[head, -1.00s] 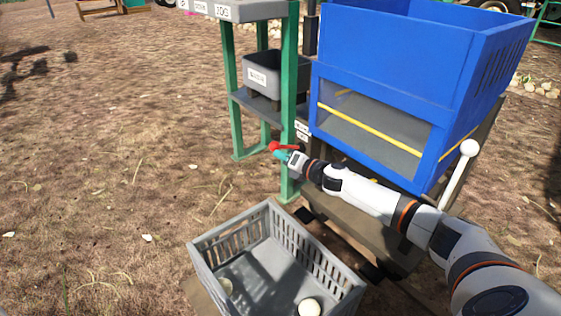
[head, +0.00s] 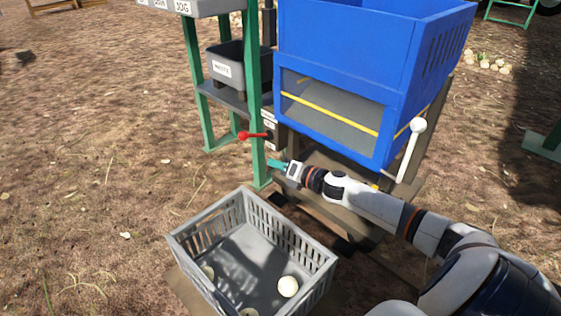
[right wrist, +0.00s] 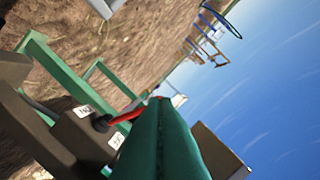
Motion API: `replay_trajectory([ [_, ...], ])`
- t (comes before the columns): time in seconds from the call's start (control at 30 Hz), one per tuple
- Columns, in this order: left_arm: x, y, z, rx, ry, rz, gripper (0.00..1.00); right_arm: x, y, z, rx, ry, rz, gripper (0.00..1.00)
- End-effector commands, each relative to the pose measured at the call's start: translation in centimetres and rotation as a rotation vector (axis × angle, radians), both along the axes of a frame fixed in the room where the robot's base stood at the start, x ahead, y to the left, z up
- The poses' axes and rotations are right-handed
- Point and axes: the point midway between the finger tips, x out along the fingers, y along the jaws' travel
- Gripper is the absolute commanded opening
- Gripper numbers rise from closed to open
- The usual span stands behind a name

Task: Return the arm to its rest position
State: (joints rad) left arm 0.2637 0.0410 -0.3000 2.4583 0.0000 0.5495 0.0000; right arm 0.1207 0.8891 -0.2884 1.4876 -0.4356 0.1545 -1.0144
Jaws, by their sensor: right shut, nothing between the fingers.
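My right arm (head: 395,212) reaches in from the lower right of the head view. My right gripper (head: 276,165), with teal fingers, is shut and empty. It is just below and right of a red lever (head: 252,135) on the green stand and appears apart from it in the head view. In the right wrist view the shut teal fingers (right wrist: 160,110) fill the lower middle and partly cover the red lever (right wrist: 128,114), beside a switch box (right wrist: 85,132) with white labels. My left gripper is not in view.
A blue hopper (head: 335,150) with a white-knobbed lever (head: 411,150) stands behind my arm. A grey crate (head: 185,255) holding a few pale onions sits in front. A dark bin (head: 228,70) rests on the stand's shelf (head: 215,95). Open ground lies left.

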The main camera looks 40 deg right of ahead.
Motion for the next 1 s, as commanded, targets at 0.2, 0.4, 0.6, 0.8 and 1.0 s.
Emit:
replay_trajectory([
  [0.2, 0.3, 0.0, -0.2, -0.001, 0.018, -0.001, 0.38, -1.2, -0.3, 0.2, 0.0, 0.0, 0.001, 0.0],
  [0.4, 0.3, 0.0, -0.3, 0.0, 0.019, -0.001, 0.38, -1.4, -0.1, 0.2, 0.006, -0.001, 0.004, 0.0],
  [0.6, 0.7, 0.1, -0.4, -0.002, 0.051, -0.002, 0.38, -3.0, 6.4, 1.3, 0.223, 0.006, 0.114, 0.0],
  [0.8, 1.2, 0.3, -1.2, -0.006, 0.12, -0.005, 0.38, -8.3, 19.0, 7.3, 0.747, 0.027, 0.377, 0.0],
  [1.0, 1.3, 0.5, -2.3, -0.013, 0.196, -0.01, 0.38, -15.9, 27.3, 17.9, 1.305, 0.031, 0.687, 0.0],
])
